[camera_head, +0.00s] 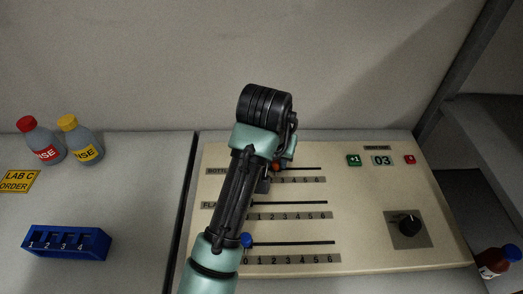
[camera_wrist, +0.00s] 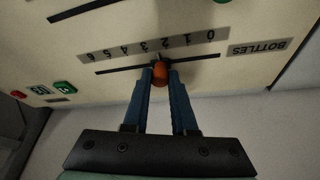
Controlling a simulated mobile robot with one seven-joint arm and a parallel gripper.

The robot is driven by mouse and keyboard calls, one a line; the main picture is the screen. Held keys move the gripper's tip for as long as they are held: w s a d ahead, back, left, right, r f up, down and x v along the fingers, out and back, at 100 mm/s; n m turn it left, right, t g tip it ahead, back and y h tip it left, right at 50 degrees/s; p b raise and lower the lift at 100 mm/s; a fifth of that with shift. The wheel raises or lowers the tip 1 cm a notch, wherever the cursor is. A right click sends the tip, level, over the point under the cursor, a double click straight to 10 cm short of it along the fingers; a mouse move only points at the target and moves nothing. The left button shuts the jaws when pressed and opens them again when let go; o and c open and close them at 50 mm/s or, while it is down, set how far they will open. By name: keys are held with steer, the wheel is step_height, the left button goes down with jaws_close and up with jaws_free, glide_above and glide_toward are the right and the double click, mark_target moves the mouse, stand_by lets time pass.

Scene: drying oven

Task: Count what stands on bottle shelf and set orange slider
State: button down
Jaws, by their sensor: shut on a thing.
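The orange slider (camera_wrist: 160,76) sits on the BOTTLES track of the panel (camera_wrist: 240,14). My gripper (camera_wrist: 160,75) is shut on its knob, one finger on each side. The knob is near the 2 on the printed scale; its exact mark is hard to tell. In the head view my arm hides most of the orange slider (camera_head: 277,167) and the low end of that scale. No shelf marked for bottles is clear in view. Two grey bottles, one red-capped (camera_head: 40,142) and one yellow-capped (camera_head: 80,142), stand on the left bench.
The beige panel (camera_head: 375,190) also has two lower tracks, a blue slider (camera_head: 246,240), a display (camera_head: 382,160) reading 03, green and red buttons and a black knob (camera_head: 408,224). A blue numbered rack (camera_head: 66,244) stands left. A brown blue-capped bottle (camera_head: 494,262) is lower right.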

steer(key=shift+d, duration=0.7)
steer(key=c, duration=0.7)
jaws_free()
steer(key=p+v, duration=0.4)
steer(key=v, duration=0.9)
